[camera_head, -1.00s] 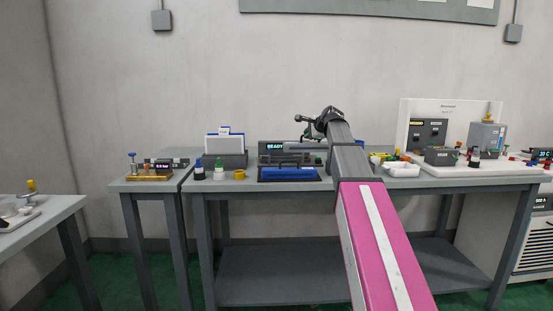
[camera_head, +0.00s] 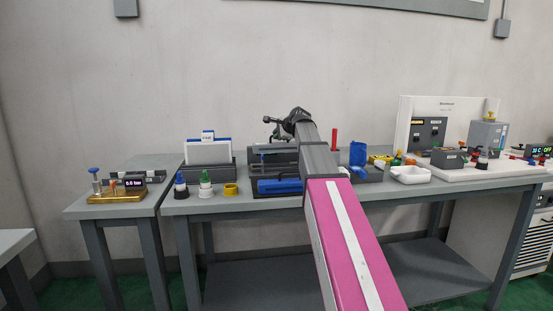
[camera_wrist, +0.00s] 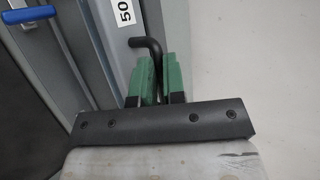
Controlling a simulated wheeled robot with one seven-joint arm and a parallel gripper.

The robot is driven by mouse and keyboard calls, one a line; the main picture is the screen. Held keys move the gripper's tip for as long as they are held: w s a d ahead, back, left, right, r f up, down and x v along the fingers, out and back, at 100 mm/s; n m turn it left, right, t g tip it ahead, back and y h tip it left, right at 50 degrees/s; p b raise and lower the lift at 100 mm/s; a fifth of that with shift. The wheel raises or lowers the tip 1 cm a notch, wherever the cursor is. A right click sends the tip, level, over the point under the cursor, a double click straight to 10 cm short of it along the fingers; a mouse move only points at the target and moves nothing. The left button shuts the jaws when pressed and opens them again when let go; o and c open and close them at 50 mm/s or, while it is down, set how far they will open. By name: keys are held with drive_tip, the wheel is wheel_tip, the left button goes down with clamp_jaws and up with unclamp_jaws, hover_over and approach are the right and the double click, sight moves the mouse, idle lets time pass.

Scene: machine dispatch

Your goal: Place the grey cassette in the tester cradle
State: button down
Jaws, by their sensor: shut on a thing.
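In the wrist view, the green fingers of my gripper (camera_wrist: 158,82) are closed around a black bent rod (camera_wrist: 148,42). The rod stands over a grey surface with a white "50" label (camera_wrist: 125,12); I cannot tell whether it is fixed there. In the head view, my gripper (camera_head: 275,132) is at the back of the middle bench, above a grey unit (camera_head: 260,157), which my arm partly hides. I cannot pick out the grey cassette or the tester cradle with certainty.
A blue block in a black tray (camera_head: 279,187) lies at the bench front. Bottles (camera_head: 205,180), a yellow ring (camera_head: 231,190) and a card holder (camera_head: 208,153) stand left. A white dish (camera_head: 410,174) and white board with boxes (camera_head: 445,120) are right. A blue handle (camera_wrist: 28,14) shows in the wrist view.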

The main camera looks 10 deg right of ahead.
sight(279, 151)
wheel_tip(279, 151, down, 8)
drive_tip(key=shift+f, duration=0.1)
idle(0.4)
drive_tip(key=c, duration=1.2)
unclamp_jaws()
drive_tip(key=v, duration=1.2)
